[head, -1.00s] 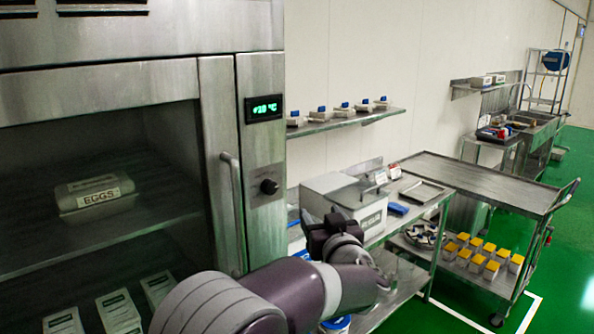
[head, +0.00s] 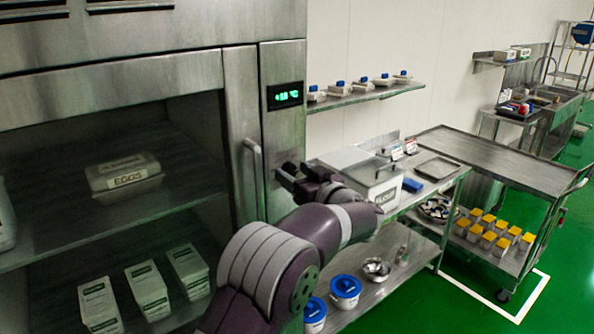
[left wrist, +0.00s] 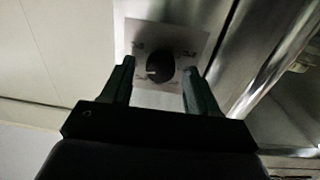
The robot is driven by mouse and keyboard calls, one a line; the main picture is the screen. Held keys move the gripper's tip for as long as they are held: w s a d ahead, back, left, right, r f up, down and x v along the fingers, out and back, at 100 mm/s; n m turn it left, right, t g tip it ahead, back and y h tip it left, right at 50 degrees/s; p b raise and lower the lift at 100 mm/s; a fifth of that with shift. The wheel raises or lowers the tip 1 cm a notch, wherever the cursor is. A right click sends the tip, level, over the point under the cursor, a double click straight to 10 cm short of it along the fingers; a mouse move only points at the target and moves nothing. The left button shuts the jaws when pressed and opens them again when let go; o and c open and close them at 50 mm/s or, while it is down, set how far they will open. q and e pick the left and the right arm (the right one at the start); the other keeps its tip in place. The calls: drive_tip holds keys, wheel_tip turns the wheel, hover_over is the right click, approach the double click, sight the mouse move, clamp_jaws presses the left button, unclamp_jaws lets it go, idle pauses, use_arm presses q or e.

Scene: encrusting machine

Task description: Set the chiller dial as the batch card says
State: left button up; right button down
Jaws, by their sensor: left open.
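The chiller (head: 130,95) fills the left of the head view. Its green lit display (head: 285,95) is on the right panel; the reading is hard to make out. The round black dial (left wrist: 160,67) shows in the left wrist view on a pale plate (left wrist: 190,40) with small marks around it, too blurred to read. A light pointer mark is on the dial's left side. My left gripper (left wrist: 158,85) is open, its two fingers on either side of the dial in that view; contact cannot be told. In the head view my left gripper (head: 287,172) is at the chiller panel and hides the dial. No batch card is readable.
The chiller's vertical door handle (head: 254,185) stands out left of the panel. An eggs box (head: 125,178) and several cartons are inside. A steel bench with a lidded box (head: 365,185) and a cart (head: 500,160) stand to the right.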

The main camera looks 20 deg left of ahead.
use_arm(q)
drive_tip(key=shift+c, duration=0.2)
drive_tip(key=c, duration=1)
drive_tip(key=n+b, duration=0.3)
drive_tip(key=shift+f, duration=0.2)
drive_tip(key=n+b, duration=0.4)
drive_tip(key=n, duration=0.1)
drive_tip(key=shift+f+n, duration=0.1)
drive_tip(key=shift+n, duration=0.2)
drive_tip(key=n+b, duration=0.3)
drive_tip(key=shift+n+y, duration=0.3)
drive_tip(key=shift+n+b, duration=1.1)
drive_tip(key=shift+n, duration=0.9)
